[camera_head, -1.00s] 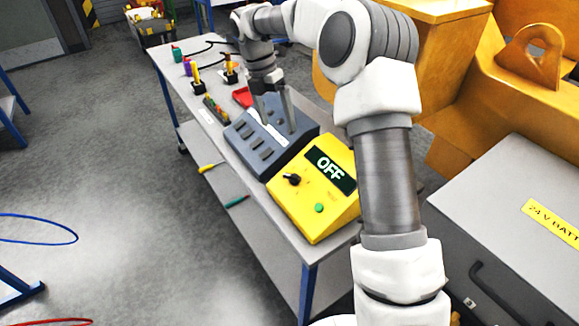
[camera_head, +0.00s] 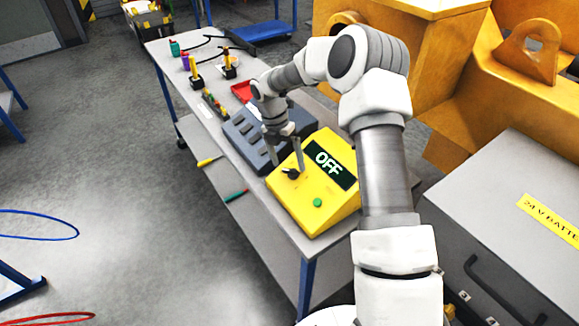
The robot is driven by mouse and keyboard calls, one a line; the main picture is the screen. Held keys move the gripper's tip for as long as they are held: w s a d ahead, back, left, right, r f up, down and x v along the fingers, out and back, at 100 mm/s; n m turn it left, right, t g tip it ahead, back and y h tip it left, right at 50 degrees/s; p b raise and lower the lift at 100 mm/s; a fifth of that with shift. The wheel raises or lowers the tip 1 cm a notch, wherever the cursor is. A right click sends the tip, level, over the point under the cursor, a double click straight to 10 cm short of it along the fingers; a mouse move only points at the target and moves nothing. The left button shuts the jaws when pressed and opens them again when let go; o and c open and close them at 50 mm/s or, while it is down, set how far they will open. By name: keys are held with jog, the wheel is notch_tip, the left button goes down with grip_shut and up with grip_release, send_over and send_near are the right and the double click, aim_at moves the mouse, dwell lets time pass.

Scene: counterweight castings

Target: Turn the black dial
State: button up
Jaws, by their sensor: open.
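The black dial (camera_head: 290,173) is a small knob on the sloped face of a yellow box (camera_head: 293,201) on the narrow grey table. A display (camera_head: 330,166) on the box reads OFF, and a green button (camera_head: 317,202) sits below it. My gripper (camera_head: 287,170) is open, pointing down, with its fingertips close to the dial. One finger seems to be on the far left side and the other to the right of the dial. I cannot tell whether they touch it.
A dark grey box with slots (camera_head: 249,139) stands right behind the yellow box. A red tray (camera_head: 242,91) and several small tools lie further back. A grey battery case (camera_head: 500,230) and large yellow castings (camera_head: 455,120) stand to the right. The floor at left is mostly clear.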

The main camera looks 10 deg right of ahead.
aim_at(291, 172)
jog(key=shift+x, duration=1.5)
jog(key=shift+c, duration=0.3)
jog(key=c, duration=1.3)
